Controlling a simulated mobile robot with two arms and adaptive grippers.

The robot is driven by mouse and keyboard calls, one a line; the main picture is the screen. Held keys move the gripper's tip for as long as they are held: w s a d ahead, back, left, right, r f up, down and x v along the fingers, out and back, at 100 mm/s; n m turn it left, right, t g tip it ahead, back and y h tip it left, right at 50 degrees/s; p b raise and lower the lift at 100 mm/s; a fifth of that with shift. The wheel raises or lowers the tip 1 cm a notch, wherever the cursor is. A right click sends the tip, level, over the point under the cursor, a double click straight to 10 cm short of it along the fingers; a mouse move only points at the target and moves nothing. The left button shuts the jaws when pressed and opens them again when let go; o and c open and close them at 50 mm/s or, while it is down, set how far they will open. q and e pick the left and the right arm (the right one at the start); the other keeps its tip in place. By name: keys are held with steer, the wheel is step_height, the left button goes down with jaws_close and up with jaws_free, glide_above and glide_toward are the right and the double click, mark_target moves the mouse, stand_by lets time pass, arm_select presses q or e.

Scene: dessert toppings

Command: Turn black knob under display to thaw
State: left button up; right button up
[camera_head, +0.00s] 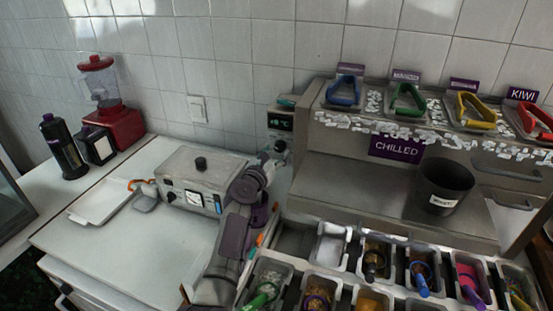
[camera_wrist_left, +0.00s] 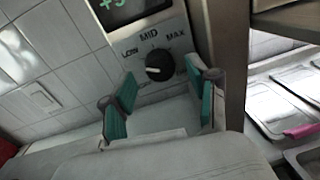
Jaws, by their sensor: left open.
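The black knob (camera_wrist_left: 160,65) sits on a grey panel under a dark display (camera_wrist_left: 130,10) with green digits. Around the knob I read LOW, MID and MAX; lettering below it is too blurred or covered to read. In the head view the display (camera_head: 280,122) and the knob (camera_head: 280,146) show on a small unit against the back wall. My left gripper (camera_wrist_left: 160,78) is open, with one teal-padded finger on each side of the knob's lower area. No contact with the knob is visible. My right gripper is not in view.
A grey box appliance (camera_head: 195,180) with a black top knob stands left of my left arm. The CHILLED counter (camera_head: 340,190) is close on the right, with a black bin (camera_head: 443,185) on it. Topping tubs (camera_head: 330,248) fill the front right. The white worktop (camera_head: 120,250) has free room.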

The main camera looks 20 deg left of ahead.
arm_select(q)
steer(key=shift+w, duration=0.65)
jaws_close()
